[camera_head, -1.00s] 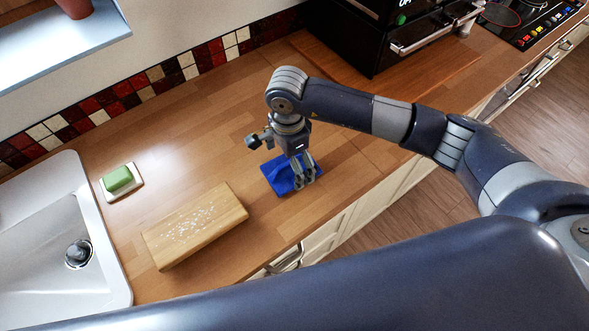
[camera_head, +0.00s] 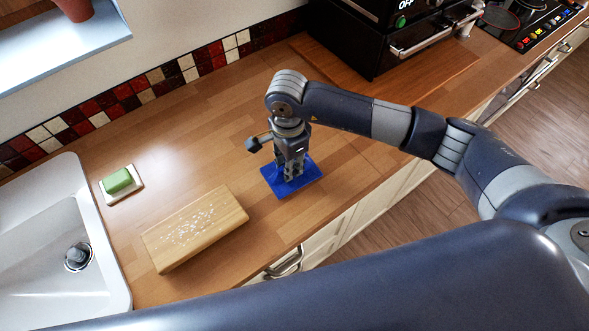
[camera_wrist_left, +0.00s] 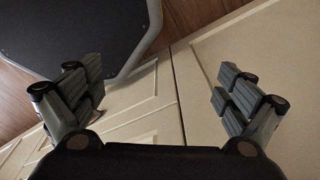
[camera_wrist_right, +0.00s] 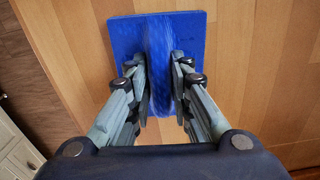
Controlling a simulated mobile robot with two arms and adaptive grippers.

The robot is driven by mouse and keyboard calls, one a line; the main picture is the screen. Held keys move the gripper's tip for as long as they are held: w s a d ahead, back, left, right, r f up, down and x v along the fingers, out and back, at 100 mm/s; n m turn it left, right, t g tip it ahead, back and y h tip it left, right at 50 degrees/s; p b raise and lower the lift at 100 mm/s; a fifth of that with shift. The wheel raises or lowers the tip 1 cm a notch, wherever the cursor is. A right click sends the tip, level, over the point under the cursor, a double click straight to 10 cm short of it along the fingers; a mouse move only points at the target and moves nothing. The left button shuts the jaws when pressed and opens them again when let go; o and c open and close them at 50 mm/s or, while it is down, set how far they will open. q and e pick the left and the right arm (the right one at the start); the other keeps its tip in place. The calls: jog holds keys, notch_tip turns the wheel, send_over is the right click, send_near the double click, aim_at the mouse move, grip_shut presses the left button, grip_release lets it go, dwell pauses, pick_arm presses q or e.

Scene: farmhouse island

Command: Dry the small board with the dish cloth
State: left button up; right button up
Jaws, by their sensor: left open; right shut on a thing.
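The small wooden board (camera_head: 195,228) lies on the counter right of the sink, with whitish drops scattered on its top. The blue dish cloth (camera_head: 310,180) lies on the counter to the right of the board. My right gripper (camera_head: 289,176) points down onto the cloth. In the right wrist view, the right gripper (camera_wrist_right: 161,85) is shut on a raised fold in the middle of the cloth (camera_wrist_right: 124,36), whose outer parts lie spread on the counter. My left gripper (camera_wrist_left: 157,90) is open and empty in front of cream cabinet fronts; it is not in the head view.
A white sink (camera_head: 110,250) is at the left. A green sponge (camera_head: 117,180) on a white dish (camera_head: 135,188) lies behind the board. A black oven (camera_head: 385,35) stands at the back right. The counter between board and cloth is clear.

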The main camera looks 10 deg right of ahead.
grip_shut()
jog(key=shift+r+p, duration=1.05)
jog(key=shift+r, duration=1.45)
